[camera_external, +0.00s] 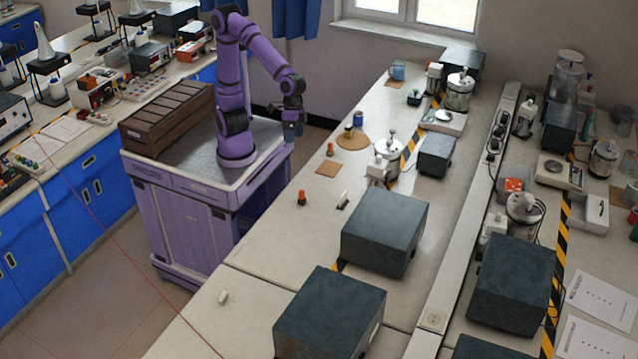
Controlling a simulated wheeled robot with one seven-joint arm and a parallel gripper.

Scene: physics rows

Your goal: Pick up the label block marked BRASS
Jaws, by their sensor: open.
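No marking reading BRASS is legible at this size, so I cannot tell which small piece is the label block. A small dark block with a pale upright part (343,200) stands on the middle bench. A small cream piece (223,297) lies alone near the bench's left edge. My gripper (293,131) hangs from my purple arm, pointing down near the bench's left edge, apart from both pieces. It is open, and I see nothing held in it. Its fingertips are small and hard to make out.
The middle bench (260,268) has clear room at its left front. Large dark boxes (384,232) (328,312) stand on its right side. Metal vessels (459,92) stand farther back.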

